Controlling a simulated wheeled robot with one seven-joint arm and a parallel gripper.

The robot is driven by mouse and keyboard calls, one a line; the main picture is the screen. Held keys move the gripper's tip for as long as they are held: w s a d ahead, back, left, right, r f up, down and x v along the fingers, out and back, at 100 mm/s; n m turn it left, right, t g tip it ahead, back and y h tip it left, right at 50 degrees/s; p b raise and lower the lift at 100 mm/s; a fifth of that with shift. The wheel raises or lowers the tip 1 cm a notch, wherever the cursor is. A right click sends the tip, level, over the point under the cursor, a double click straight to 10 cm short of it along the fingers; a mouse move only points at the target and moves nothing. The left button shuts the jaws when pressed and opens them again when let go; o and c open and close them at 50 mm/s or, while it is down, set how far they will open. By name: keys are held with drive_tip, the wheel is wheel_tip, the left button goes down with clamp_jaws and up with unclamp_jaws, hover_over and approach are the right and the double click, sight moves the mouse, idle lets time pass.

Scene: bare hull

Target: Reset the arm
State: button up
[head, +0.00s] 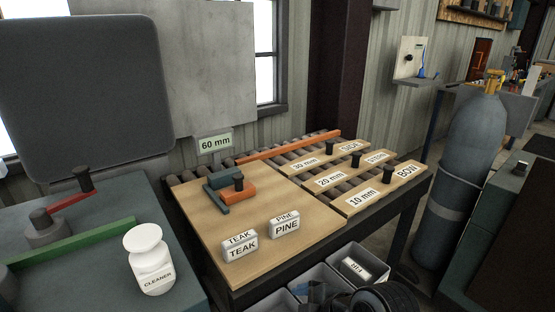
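My gripper cannot be made out in the head view. A dark rounded shape at the bottom edge, right of centre, may be part of my arm, but I cannot tell. No gripper fingers show, so whether it is open or holds something is hidden.
A wooden board (190,207) bears TEAK (240,246) and PINE (284,226) blocks and an orange-and-teal tool (238,190). Labelled boards (335,179) lie right on rollers. A white cleaner bottle (149,262) stands left. Grey bins (326,273) sit below; a gas cylinder (464,165) stands right.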

drive_tip(key=s+d+f+m+t+h, duration=0.1)
drive_tip(key=s+d+m+t, duration=0.15)
drive_tip(key=s+m, duration=0.6)
drive_tip(key=s+d+m+t+h, duration=0.2)
drive_tip(key=s+m+t, duration=0.3)
drive_tip(key=s, duration=0.7)
drive_tip(key=s+d+r+m+t+h, duration=0.1)
drive_tip(key=s+d+r+m, duration=0.1)
drive_tip(key=s+d+r, duration=0.4)
drive_tip(key=s+d+r+m+t+h, duration=0.1)
drive_tip(key=s+d+r+m, duration=0.1)
drive_tip(key=s+d+r, duration=0.4)
drive_tip(key=s, duration=0.4)
drive_tip(key=shift+d+h, duration=0.25)
drive_tip(key=shift+h, duration=0.15)
drive_tip(key=shift+m, duration=0.25)
